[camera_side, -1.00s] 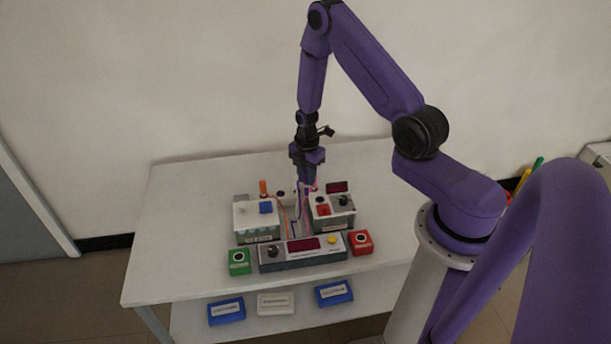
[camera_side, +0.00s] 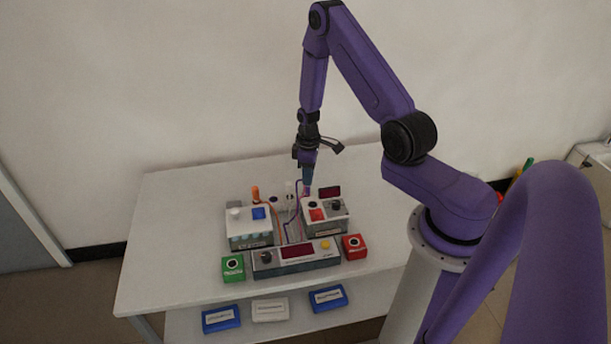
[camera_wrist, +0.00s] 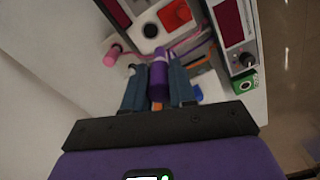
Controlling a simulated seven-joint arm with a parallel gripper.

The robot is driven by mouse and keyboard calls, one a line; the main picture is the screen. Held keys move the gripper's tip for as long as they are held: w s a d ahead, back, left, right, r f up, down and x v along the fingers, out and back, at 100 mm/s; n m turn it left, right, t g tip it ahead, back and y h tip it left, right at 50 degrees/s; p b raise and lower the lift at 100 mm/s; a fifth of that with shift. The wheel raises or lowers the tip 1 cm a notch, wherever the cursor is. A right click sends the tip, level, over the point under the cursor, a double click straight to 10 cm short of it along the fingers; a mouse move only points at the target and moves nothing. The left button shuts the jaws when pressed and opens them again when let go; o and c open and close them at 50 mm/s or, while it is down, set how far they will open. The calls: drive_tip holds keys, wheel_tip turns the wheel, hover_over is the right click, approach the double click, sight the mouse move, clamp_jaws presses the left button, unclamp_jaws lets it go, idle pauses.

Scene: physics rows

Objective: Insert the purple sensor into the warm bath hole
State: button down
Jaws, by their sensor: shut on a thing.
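My gripper (camera_side: 307,178) is shut on the purple sensor (camera_wrist: 160,82), a purple cylinder between its two grey-blue fingers in the wrist view. It is over the back of the right-hand box with a red pad (camera_side: 317,214), which looks like the warm bath. In the wrist view that box shows the red pad (camera_wrist: 175,14) and a dark round hole (camera_wrist: 150,30) in its white top. The sensor's far end appears close to the hole. I cannot tell its height, and no insertion is visible. A purple cable loops left of the gripper in the side view.
A box with a blue pad (camera_side: 258,213) stands left, with an orange sensor (camera_side: 255,193) behind it. A long console (camera_side: 297,258) lies in front, between green (camera_side: 233,268) and red (camera_side: 354,246) button boxes. A pink cylinder (camera_wrist: 111,57) is near the gripper. The table's left side is clear.

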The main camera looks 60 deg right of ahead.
drive_tip(key=m, duration=0.3)
drive_tip(key=shift+s+d+r, duration=0.1)
drive_tip(key=shift+s+d, duration=0.05)
drive_tip(key=shift+d, duration=0.25)
wheel_tip(320, 180, down, 6)
drive_tip(key=d+m, duration=0.1)
drive_tip(key=m, duration=0.3)
drive_tip(key=shift+s+m, duration=0.2)
drive_tip(key=shift+m, duration=0.2)
drive_tip(key=shift+f, duration=2.8)
idle(1.9)
drive_tip(key=c, duration=0.8)
unclamp_jaws()
drive_tip(key=shift+c, duration=0.2)
drive_tip(key=shift+o, duration=0.3)
drive_tip(key=shift+s, duration=0.1)
